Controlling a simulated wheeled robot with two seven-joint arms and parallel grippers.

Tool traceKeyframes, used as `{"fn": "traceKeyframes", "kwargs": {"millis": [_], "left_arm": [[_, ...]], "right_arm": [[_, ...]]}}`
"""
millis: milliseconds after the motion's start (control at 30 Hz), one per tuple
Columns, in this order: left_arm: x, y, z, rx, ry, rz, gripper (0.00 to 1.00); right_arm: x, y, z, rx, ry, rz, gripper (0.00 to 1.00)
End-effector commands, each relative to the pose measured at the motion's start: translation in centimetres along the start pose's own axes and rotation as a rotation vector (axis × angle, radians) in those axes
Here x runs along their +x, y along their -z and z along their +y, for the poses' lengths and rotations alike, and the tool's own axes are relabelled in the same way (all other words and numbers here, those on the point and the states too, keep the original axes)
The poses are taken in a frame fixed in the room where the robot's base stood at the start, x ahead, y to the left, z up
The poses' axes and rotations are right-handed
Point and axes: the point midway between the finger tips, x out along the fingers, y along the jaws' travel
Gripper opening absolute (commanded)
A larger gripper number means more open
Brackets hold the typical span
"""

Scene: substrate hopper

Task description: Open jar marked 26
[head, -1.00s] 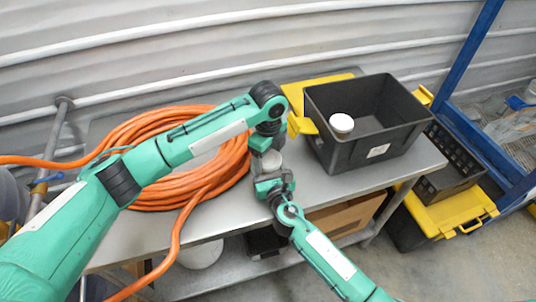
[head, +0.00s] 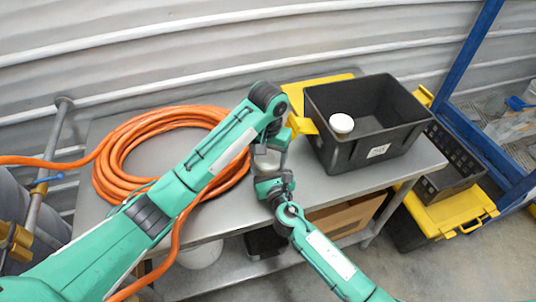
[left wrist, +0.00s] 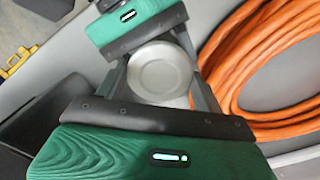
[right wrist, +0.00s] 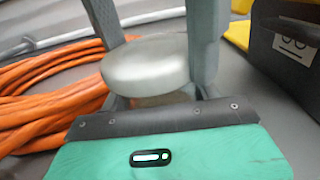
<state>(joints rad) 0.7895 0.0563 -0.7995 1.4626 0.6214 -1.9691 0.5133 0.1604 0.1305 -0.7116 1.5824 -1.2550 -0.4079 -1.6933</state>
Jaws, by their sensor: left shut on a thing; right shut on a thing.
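A small jar with a pale grey lid (head: 266,161) stands upright at the table's front edge, between my two grippers. In the left wrist view, the round lid (left wrist: 160,71) lies between the fingers of my left gripper (left wrist: 160,80), which is shut on it from above. In the right wrist view, the lid (right wrist: 146,64) sits above a brownish jar body (right wrist: 162,99), mostly hidden. My right gripper (right wrist: 155,80) is shut on the jar from the front, low down. No number shows on this jar. I cannot tell whether the lid is loose.
A black bin (head: 345,158) with a white-lidded item (head: 341,123) inside stands right of the jar, near a yellow lid (head: 300,107). A coiled orange hose (head: 108,175) fills the table's left part. Bare grey tabletop (head: 320,190) lies right of the grippers.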

Motion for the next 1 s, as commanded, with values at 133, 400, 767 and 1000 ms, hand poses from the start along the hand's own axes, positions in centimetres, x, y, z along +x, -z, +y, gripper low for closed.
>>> {"fn": "traceKeyframes", "kwargs": {"millis": [133,400,767,1000], "left_arm": [[-0.04,0.01,0.17,-0.292,-0.004,0.000,0.41],[-0.08,0.03,-0.03,-0.753,0.000,0.001,0.41],[-0.12,0.06,-0.06,-1.314,0.000,0.001,0.41],[-0.12,0.07,-0.07,-1.438,0.000,0.001,0.41]], "right_arm": [[-0.03,0.07,0.05,-0.001,-0.001,0.001,0.00],[-0.04,0.07,0.06,0.000,-0.001,0.001,0.00],[-0.05,0.07,0.07,0.000,-0.001,0.001,0.00],[-0.05,0.07,0.07,0.000,-0.001,0.001,0.00]]}}
